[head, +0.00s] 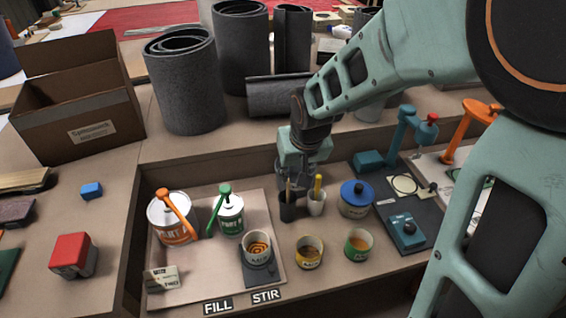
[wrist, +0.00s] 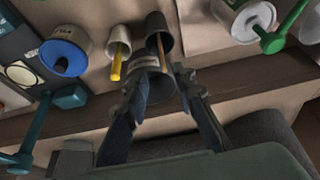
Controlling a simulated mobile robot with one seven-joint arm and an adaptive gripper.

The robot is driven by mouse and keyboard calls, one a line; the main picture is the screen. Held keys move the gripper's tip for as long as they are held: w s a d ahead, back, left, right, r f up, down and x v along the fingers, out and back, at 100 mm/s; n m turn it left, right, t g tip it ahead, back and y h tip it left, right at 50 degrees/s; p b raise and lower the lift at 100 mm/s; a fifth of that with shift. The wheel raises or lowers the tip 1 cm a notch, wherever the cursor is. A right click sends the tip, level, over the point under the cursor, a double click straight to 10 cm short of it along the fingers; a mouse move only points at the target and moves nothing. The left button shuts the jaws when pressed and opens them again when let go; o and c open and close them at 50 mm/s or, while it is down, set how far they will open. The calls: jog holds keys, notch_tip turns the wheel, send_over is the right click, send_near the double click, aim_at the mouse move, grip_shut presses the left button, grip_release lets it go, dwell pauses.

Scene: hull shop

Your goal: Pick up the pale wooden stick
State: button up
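The pale wooden stick (head: 288,188) stands in a dark cup (head: 287,210) on the bench. In the wrist view the stick (wrist: 161,50) leans inside the dark cup (wrist: 160,30), its free end pointing toward my gripper. My gripper (head: 292,178) is above the cup, pointing down. In the wrist view its two fingers (wrist: 160,75) are apart, with the stick's end roughly between them. I cannot tell whether either finger touches it. A yellow stick (head: 318,183) stands in the pale cup (head: 317,205) just to the right.
A blue-lidded jar (head: 355,200) stands to the right of the cups. Paint cans (head: 230,215) with green and orange handles stand on a tray to the left. Two small pots (head: 309,252) are in front. Grey rolls (head: 275,95) lie behind my gripper.

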aim_at(289, 184)
jog(key=b+x, duration=0.1)
jog(key=x, duration=0.4)
jog(key=b+x, duration=0.2)
jog(key=x, duration=0.3)
jog(key=shift+w+a+f, duration=0.1)
jog(key=shift+a+f, duration=0.15)
jog(key=shift+f, duration=0.1)
grip_shut()
